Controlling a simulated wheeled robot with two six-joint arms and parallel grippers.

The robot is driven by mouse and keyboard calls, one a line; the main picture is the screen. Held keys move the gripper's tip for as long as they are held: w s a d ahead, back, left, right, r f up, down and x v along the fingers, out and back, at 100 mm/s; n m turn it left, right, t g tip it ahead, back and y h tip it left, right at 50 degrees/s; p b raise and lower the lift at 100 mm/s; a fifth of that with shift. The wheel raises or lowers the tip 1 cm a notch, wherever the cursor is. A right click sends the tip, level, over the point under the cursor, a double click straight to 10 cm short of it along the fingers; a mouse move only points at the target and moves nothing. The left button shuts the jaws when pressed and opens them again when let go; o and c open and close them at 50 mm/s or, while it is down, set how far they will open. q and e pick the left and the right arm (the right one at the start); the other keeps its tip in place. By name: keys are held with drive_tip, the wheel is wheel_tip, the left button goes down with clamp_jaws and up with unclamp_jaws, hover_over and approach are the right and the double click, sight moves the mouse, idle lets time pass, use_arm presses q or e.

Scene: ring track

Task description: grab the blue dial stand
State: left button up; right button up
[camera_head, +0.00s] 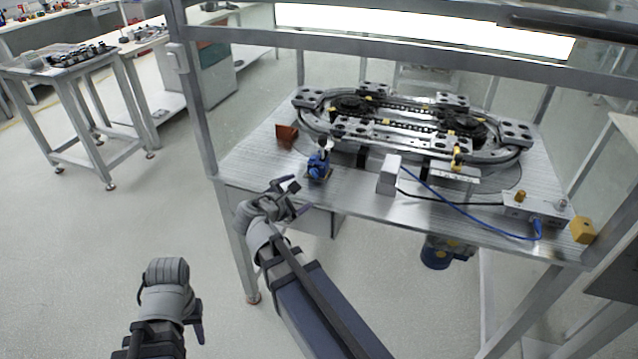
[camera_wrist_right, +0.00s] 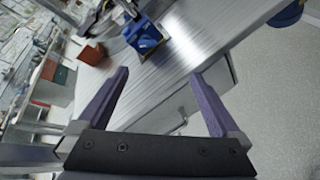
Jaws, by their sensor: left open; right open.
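The blue dial stand (camera_head: 318,166) stands on the near left part of the metal table (camera_head: 350,190), close to the front edge. It also shows in the right wrist view (camera_wrist_right: 143,35), beyond the fingertips. My right gripper (camera_head: 292,187) is open and empty, just in front of the table edge and to the lower left of the stand, apart from it. Its two purple fingers (camera_wrist_right: 160,80) are spread in the wrist view. My left gripper (camera_head: 190,318) is low at the bottom left, over the floor, away from the table; its fingers are mostly hidden.
A brown block (camera_head: 286,133) sits left of the stand. The ring track (camera_head: 400,120) fills the table's back. A grey block (camera_head: 388,175) and a blue cable (camera_head: 450,203) lie right of the stand. A frame post (camera_head: 197,110) rises at the table's left.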

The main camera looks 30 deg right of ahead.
sight(316, 164)
drive_tip(key=w+d+n+t+h+b, duration=0.1)
drive_tip(key=d+n+b, duration=0.1)
drive_tip(key=w+d+n+t+h+b, duration=0.1)
drive_tip(key=d+n+b, duration=0.1)
drive_tip(key=n, duration=0.1)
drive_tip(key=w+d+n+t+b, duration=0.1)
drive_tip(key=n+b, duration=0.1)
drive_tip(key=n, duration=0.1)
drive_tip(key=shift+w+d+f+h, duration=0.2)
drive_tip(key=shift+w+d+h, duration=0.2)
drive_tip(key=shift+w+d+r+n+t+b, duration=0.2)
drive_tip(key=shift+n+t+b, duration=0.1)
drive_tip(key=shift+n+t, duration=0.15)
drive_tip(key=shift+w+d+r+n, duration=0.1)
drive_tip(key=shift+r+n, duration=0.05)
drive_tip(key=shift+n, duration=0.4)
drive_tip(key=shift+x, duration=3.95)
use_arm(q)
wheel_tip(316, 164, down, 9)
drive_tip(key=shift+r, duration=0.2)
use_arm(e)
drive_tip(key=shift+r, duration=0.15)
clamp_jaws()
